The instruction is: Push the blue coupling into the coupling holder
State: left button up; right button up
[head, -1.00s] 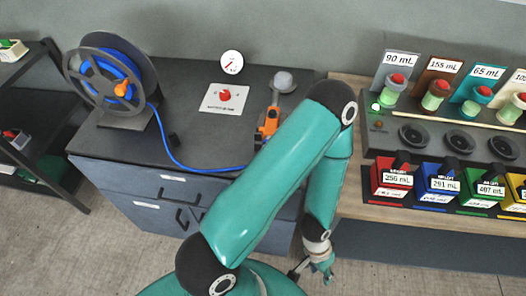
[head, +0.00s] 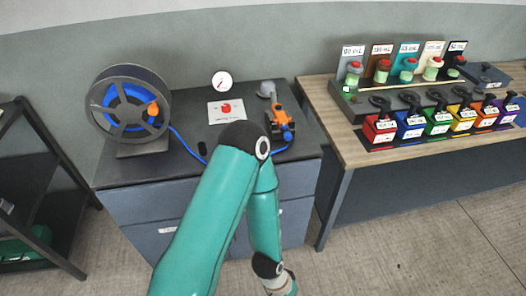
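The blue hose (head: 186,144) runs from its reel over the dark cabinet top and passes behind my arm. A blue piece (head: 281,149) shows again right of the arm, below the orange tool. I cannot tell whether this is the blue coupling. My teal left arm rises from the bottom and bends down in front of the cabinet. Its wrist is at the bottom edge and its fingers are out of frame. My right gripper is not in view.
On the cabinet top (head: 125,172) stand the hose reel (head: 94,118), a white plate with a red knob (head: 226,111) and the orange tool (head: 280,122). A wooden bench (head: 318,100) with dispensers and coloured bins is at right. A dark shelf (head: 50,170) is at left.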

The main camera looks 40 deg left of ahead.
aim_at(285, 130)
jog(key=u, duration=0.05)
jog(key=k, duration=1.15)
jog(key=u, duration=1)
jog(key=i, duration=1)
jog(key=u, duration=0.05)
